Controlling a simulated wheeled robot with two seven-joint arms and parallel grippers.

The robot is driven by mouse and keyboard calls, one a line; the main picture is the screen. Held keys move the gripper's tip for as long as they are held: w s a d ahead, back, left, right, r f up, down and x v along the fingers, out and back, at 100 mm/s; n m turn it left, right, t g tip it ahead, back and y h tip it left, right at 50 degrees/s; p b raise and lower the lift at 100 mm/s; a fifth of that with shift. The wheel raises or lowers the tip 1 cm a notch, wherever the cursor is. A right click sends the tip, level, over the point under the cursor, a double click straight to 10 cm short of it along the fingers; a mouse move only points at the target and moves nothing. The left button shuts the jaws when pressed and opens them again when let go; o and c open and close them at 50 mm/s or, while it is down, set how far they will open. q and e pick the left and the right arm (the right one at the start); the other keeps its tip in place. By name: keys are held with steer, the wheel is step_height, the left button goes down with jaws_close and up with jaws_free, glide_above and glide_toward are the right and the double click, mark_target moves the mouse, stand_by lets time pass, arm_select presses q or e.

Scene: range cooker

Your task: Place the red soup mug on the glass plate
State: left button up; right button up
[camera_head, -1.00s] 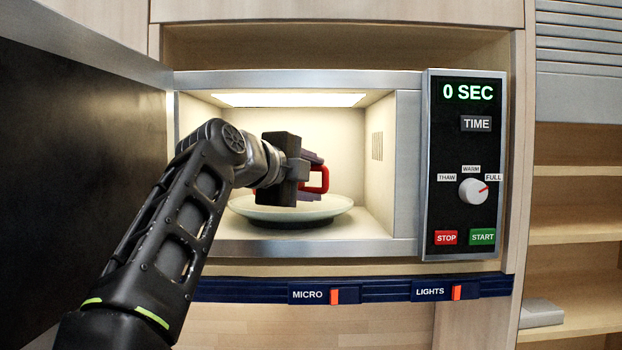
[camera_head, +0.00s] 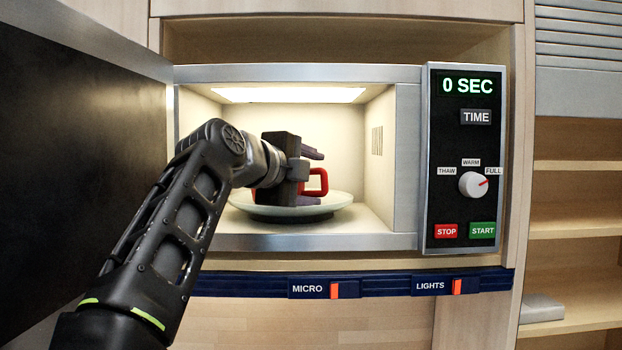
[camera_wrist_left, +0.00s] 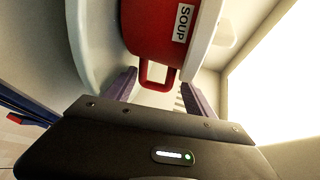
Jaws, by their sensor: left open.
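The red soup mug (camera_head: 317,180) is inside the open microwave on the pale glass plate (camera_head: 335,206); its body is mostly hidden behind my left gripper. My left gripper (camera_head: 316,178) is open, with one finger above and one below the handle. In the left wrist view the red mug (camera_wrist_left: 147,35) shows its SOUP label and white rim. Its handle (camera_wrist_left: 158,84) sits between the spread fingers, with gaps on both sides. The plate (camera_wrist_left: 92,45) lies against the mug's base side. The right gripper is out of view.
The microwave's door (camera_head: 70,150) stands wide open on the left, beside my arm. The cavity's right wall (camera_head: 378,165) and lit ceiling (camera_head: 290,95) enclose the gripper. The control panel (camera_head: 466,150) is right of the opening. Free room is in front.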

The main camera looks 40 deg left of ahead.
arm_select(q)
steer(key=shift+r+p, duration=0.45)
steer(key=shift+p, duration=0.15)
steer(key=shift+s+d+b, duration=0.1)
steer(key=shift+s+b, duration=0.15)
steer(key=shift+b, duration=0.15)
steer(key=b+v, duration=0.2)
steer(key=v, duration=0.5)
steer(key=shift+r, duration=0.15)
